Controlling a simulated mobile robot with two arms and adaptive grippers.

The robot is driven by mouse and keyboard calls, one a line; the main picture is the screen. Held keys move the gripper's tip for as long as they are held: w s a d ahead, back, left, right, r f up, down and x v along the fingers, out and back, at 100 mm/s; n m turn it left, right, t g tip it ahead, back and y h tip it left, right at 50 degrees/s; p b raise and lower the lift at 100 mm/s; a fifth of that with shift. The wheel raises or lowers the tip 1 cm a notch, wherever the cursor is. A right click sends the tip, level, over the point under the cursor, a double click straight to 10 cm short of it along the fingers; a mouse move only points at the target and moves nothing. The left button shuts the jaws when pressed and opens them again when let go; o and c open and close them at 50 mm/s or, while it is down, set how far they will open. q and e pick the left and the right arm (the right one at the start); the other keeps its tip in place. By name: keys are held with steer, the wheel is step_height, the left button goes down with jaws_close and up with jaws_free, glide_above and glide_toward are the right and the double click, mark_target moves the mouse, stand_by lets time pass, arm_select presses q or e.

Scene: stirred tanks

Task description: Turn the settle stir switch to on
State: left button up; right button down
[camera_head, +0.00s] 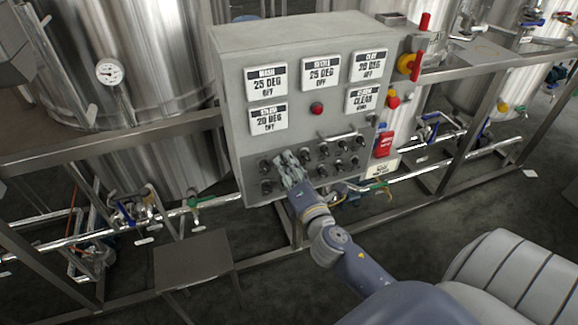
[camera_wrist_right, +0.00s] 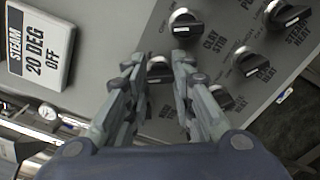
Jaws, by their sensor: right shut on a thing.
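The grey control panel (camera_head: 222,100) carries rows of black rotary switches. My right gripper (camera_head: 287,160) is at the lower left part of the panel, its fingers over the switches. In the right wrist view, its two fingers (camera_wrist_right: 157,85) are closed on the sides of a black switch knob (camera_wrist_right: 160,70). That knob's label is mostly hidden, so I cannot read which switch it is. Another knob (camera_wrist_right: 187,27) above it has a label reading about "CLAY STIR". The settle display (camera_head: 320,72) appears to read 25 DEG OFF. My left gripper is not in view.
Other knobs (camera_wrist_right: 220,97) sit close beside the fingers. A metal handrail-like bar (camera_head: 345,135) crosses above the switches. Pipes (camera_head: 200,210) and a small metal stand (camera_head: 192,260) are below left.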

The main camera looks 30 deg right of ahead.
steer(key=shift+m, duration=0.5)
steer(key=m, duration=1.1)
stand_by(0.4)
steer(key=c, duration=1.4)
jaws_free()
steer(key=shift+o, duration=0.2)
